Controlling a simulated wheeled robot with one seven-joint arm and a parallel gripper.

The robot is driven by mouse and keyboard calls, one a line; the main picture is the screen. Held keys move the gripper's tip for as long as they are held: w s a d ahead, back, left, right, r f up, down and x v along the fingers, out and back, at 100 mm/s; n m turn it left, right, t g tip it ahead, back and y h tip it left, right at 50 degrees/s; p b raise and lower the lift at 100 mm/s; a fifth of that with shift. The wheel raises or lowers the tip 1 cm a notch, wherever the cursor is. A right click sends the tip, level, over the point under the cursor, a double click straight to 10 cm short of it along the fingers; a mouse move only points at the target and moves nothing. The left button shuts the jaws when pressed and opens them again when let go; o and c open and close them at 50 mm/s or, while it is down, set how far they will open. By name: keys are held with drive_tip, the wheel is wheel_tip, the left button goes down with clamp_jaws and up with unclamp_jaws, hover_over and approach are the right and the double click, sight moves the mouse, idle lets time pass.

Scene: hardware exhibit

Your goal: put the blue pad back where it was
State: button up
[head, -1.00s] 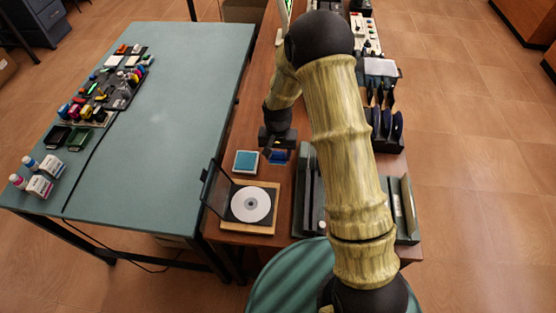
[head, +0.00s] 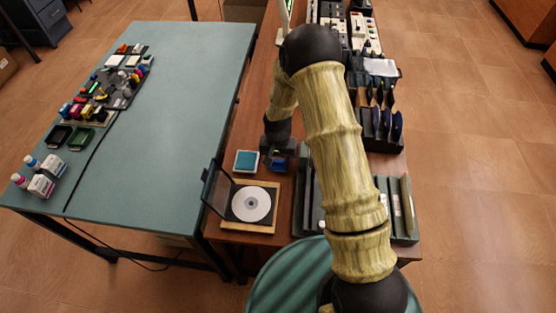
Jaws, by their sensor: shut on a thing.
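My gripper (head: 278,154) is over the brown desk, seen from behind and above. It is shut on a small dark blue pad (head: 280,164), which shows just below the fingers. The fingers and arm hide part of the pad, and I cannot tell whether it touches the desk. A square teal-blue pad in a pale frame (head: 246,161) lies flat on the desk just left of my gripper, apart from it.
A rack of dark blue pieces (head: 380,124) stands farther right. The green table (head: 160,120) is largely clear.

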sight(278, 160)
drive_tip(key=o, duration=1)
drive_tip(key=shift+f, duration=0.1)
wheel_tip(278, 160, up, 12)
drive_tip(key=shift+r+b, duration=0.15)
drive_tip(key=shift+b, duration=0.75)
